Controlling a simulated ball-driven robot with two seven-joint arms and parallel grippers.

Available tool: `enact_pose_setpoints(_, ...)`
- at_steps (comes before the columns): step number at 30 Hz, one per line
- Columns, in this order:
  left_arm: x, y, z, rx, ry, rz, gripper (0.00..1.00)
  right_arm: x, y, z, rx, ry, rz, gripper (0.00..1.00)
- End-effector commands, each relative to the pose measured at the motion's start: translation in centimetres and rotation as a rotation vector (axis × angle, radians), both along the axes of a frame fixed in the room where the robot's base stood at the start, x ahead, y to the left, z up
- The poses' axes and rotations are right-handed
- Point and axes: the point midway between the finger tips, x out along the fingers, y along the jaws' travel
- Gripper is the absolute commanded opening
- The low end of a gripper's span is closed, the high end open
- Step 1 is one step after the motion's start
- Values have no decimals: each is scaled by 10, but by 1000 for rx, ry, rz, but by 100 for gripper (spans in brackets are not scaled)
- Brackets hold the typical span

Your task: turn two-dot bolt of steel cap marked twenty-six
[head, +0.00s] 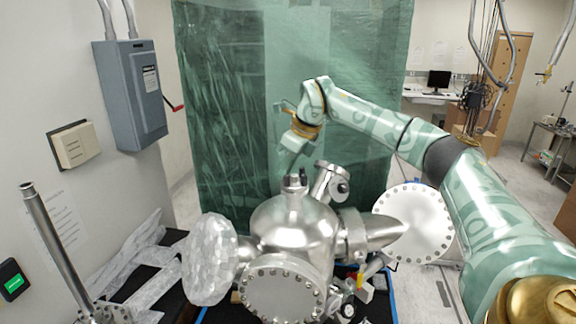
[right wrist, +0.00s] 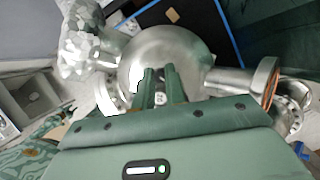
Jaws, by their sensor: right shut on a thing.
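The steel vacuum chamber (head: 290,225) stands at the lower middle of the head view, and its round body fills the upper middle of the right wrist view (right wrist: 190,58). A bolted steel flange (head: 283,292) faces forward, and another round bolted flange (head: 412,222) is at its right. I cannot read a twenty-six or make out two dots on any cap or bolt. My right gripper (head: 295,178) points down at the chamber's top. In the wrist view its green fingers (right wrist: 160,78) are close together over the body. My left gripper is out of view.
A foil-wrapped piece (head: 210,258) is on the chamber's left, and an angled port (head: 330,182) rises near my gripper. A grey switch box (head: 130,95) hangs on the left wall. A green curtain (head: 240,110) stands behind. A steel rod (head: 58,245) is at left.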

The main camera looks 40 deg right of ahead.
Motion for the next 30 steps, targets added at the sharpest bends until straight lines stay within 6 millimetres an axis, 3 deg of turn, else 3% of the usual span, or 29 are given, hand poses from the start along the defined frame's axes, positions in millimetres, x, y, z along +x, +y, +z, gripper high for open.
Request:
enact_pose_setpoints(18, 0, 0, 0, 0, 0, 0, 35, 0, 4, 1, -1, -5, -579, 0)
enact_pose_setpoints(30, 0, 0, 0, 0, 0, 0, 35, 1, 5, 2, 2, -4, -855, 0)
